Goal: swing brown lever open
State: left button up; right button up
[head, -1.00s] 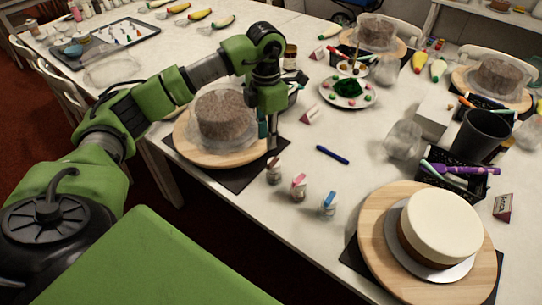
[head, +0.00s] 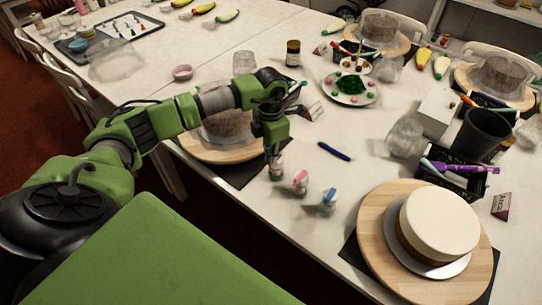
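My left gripper (head: 271,151) points down at the near edge of the table, in front of a turntable with a brown cake. Its fingertips are right at the top of a small pale jar (head: 276,172). This is the leftmost of three small jars; its top showed brownish earlier and is now mostly hidden by the fingers. I cannot tell whether the fingers touch the brown lever or how far apart they are. Beside it stand a jar with a pink top (head: 300,182) and one with a blue top (head: 329,200). My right gripper is not in view.
The brown cake's turntable (head: 240,154) is partly behind my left arm. A blue pen (head: 334,152) lies right of the gripper. A white cake (head: 440,222) stands on a wooden turntable (head: 376,240) at lower right. The table between the pen and that turntable is mostly clear.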

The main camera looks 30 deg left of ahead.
pick_arm(q)
jog(key=shift+d, duration=0.1)
grip_shut()
jog(key=w+d+n+b, duration=0.2)
jog(key=w+d+n, duration=0.2)
jog(key=n, duration=1.4)
jog(key=shift+w+d+n, duration=0.2)
jog(key=shift+w+n, duration=0.2)
